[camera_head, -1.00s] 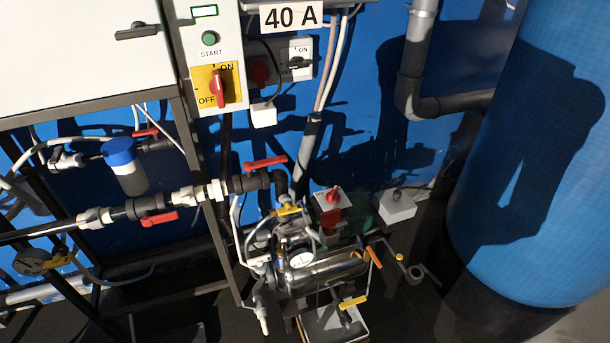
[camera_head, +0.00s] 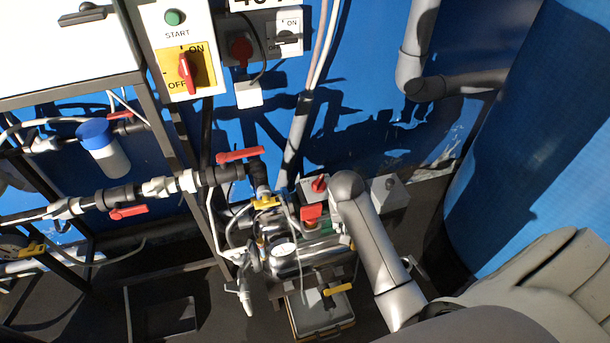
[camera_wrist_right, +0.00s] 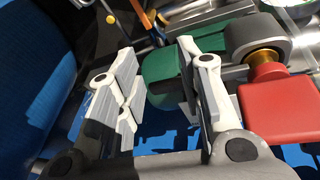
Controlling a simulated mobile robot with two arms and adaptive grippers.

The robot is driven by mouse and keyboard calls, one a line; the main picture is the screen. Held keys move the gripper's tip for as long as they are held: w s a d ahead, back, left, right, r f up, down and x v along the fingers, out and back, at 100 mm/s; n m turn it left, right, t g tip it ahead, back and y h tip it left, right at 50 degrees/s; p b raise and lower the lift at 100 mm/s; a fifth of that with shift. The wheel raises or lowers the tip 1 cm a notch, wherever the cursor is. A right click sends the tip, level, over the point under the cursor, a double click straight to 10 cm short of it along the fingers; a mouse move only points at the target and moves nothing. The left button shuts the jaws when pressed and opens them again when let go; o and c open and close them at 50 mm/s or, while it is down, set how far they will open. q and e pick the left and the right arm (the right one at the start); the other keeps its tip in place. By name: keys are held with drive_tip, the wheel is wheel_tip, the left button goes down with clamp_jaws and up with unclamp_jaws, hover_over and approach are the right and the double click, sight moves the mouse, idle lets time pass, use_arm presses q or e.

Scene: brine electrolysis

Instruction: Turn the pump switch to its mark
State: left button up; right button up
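The pump switch is likely the small white box with a red knob (camera_head: 319,184) on the wall behind the pump; its mark is too small to read. The pump (camera_head: 300,245), a shiny metal body with a gauge, sits in front of and below it. My right arm reaches in from the lower right, its end just right of the switch box in the head view. My right gripper (camera_wrist_right: 156,60) is open and empty in the right wrist view, near a green motor body (camera_wrist_right: 165,80) and a red box (camera_wrist_right: 278,110). The knob is not clearly seen there. My left gripper is out of view.
A START panel with a red ON/OFF switch (camera_head: 187,72) hangs at upper left, beside another small switch (camera_head: 287,37). A red-handled valve (camera_head: 240,155) and pipes run left of the pump. A grey box (camera_head: 390,193) is right of my arm. A blue tank (camera_head: 530,140) stands right.

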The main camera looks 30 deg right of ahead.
drive_tip(key=r, duration=0.1)
wheel_tip(320, 180, up, 8)
drive_tip(key=m+g+y, duration=0.2)
drive_tip(key=m+y, duration=0.1)
drive_tip(key=m, duration=0.4)
hover_over(319, 179)
wheel_tip(319, 179, down, 11)
drive_tip(key=shift+s+f+b, duration=0.1)
drive_tip(key=shift+b, duration=0.65)
drive_tip(key=shift+n, duration=0.3)
clamp_jaws()
